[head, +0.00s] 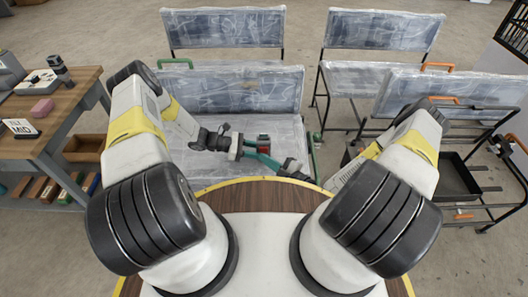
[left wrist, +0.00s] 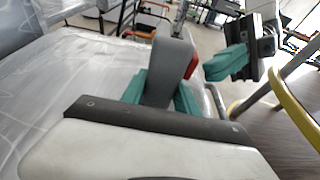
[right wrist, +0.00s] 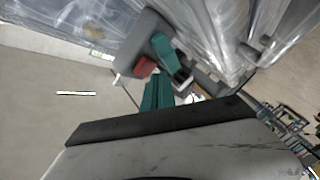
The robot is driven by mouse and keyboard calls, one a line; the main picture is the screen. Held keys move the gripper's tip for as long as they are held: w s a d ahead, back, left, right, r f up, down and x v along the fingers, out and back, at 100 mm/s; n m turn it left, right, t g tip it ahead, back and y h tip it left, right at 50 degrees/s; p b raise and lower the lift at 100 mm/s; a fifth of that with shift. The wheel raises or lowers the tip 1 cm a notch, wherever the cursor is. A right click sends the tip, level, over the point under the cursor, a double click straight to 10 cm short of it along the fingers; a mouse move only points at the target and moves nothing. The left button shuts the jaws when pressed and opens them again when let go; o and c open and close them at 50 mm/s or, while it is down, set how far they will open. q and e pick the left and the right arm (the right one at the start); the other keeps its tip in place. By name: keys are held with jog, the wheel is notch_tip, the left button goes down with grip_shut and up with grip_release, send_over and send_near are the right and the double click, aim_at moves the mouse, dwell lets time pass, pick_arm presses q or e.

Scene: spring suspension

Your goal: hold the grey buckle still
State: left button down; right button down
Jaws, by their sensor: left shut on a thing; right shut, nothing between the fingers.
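The grey buckle with its red button shows in the head view (head: 263,137), small and partly covered by fingers. In the left wrist view the grey buckle (left wrist: 171,68) stands between the green fingers of my left gripper (left wrist: 162,95), which is shut on it; red shows at its right side. My right gripper (head: 270,160) is shut and empty, close in front of the buckle. Its green fingertips also show in the left wrist view (left wrist: 225,65), apart from the buckle. In the right wrist view the buckle's red button (right wrist: 145,66) is just beyond my right fingertips (right wrist: 157,90).
A plastic-wrapped seat (head: 235,90) lies under and behind the grippers. More wrapped seats (head: 385,35) stand behind and right. A wooden bench (head: 60,105) with a pink block (head: 42,107) is at left. A black tray on a cart (head: 455,180) is at right. Open floor lies between.

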jog(key=shift+w, duration=0.15)
dwell(0.4)
jog(key=shift+w, duration=0.55)
dwell(0.4)
jog(key=shift+s, duration=0.7)
jog(key=shift+s, duration=3.05)
